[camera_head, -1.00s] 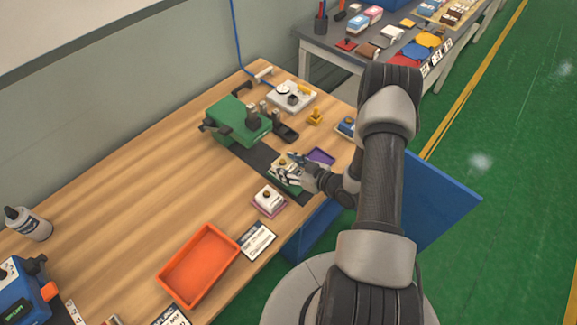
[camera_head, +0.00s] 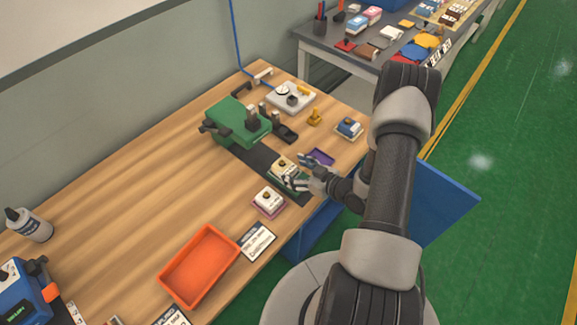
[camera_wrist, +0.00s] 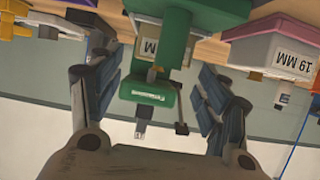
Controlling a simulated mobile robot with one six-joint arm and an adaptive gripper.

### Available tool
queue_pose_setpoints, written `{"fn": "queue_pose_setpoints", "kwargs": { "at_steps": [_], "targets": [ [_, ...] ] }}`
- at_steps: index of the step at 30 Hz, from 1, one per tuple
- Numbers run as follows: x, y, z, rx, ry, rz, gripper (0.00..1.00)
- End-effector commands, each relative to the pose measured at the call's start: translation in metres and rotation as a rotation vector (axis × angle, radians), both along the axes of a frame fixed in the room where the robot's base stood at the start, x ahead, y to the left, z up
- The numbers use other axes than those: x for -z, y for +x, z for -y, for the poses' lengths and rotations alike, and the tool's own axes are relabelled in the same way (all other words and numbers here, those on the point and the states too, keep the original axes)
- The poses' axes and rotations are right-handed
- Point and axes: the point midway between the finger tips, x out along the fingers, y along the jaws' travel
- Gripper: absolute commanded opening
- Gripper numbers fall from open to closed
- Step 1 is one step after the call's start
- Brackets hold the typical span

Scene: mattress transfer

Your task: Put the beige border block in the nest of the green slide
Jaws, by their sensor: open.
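The beige border block (camera_head: 284,166), with a dark knob on top, sits on the green slide (camera_head: 291,184) at the front end of the dark rail. Whether the block is fully seated in the nest is too small to tell. My gripper (camera_head: 299,172) is open just to the right of the block, its fingers apart. In the wrist view my gripper (camera_wrist: 155,80) has nothing held between its fingers.
A green machine (camera_head: 232,120) stands at the rail's back end. A white block on a pink base (camera_head: 268,200) is in front of the slide. An orange tray (camera_head: 199,266) is nearer.

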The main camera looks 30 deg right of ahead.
Motion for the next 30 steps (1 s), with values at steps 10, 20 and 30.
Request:
{"fn": "queue_pose_setpoints", "kwargs": {
  "at_steps": [10, 20, 30],
  "targets": [
    [-0.028, -0.061, 0.024, 0.004, -0.001, 0.000, 0.70],
    [-0.046, -0.058, 0.042, -0.009, -0.109, -0.077, 0.70],
    [-0.159, -0.012, 0.079, 0.145, -0.480, -0.377, 0.70]
  ]
}}
